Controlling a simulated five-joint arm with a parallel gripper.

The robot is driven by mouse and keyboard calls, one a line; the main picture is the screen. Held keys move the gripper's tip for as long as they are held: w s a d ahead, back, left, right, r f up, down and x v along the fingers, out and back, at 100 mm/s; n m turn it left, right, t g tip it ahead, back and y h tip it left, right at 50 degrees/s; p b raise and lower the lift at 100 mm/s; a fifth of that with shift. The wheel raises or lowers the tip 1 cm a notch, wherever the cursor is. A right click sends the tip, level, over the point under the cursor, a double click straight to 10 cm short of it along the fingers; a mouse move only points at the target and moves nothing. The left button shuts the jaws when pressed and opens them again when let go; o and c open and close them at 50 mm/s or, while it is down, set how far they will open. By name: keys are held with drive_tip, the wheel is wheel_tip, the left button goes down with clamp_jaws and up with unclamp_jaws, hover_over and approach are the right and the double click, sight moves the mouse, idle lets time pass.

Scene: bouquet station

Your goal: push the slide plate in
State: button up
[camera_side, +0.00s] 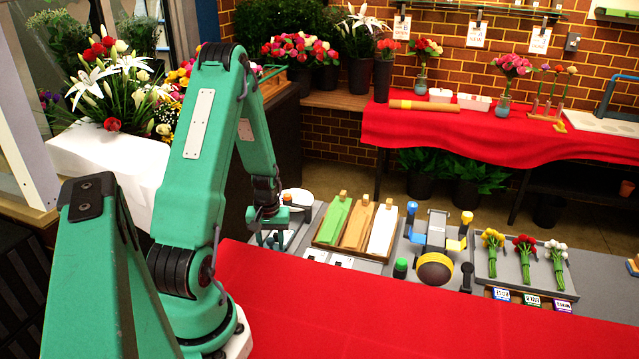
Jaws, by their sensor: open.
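My gripper (272,238) hangs from the green arm, pointing down with its fingers apart and nothing visible between them. It is over the left end of the grey work station, left of a wooden tray (318,240). Behind it, a white round-topped part (298,197) with a small orange piece is partly hidden by the arm. I cannot tell for certain which part is the slide plate. A grey plate (296,222) lies beside the gripper, partly covered by it. I cannot tell whether the fingers touch anything.
The tray holds green, tan and white wraps. Right of it stands a fixture with blue (411,209) and yellow (466,219) knobs and a yellow-black disc (435,269). Farther right are yellow, red and white bunches (556,252). The red cloth (400,320) in front is clear.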

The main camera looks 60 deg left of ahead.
clamp_jaws()
drive_tip(key=shift+w+a, duration=3.05)
unclamp_jaws()
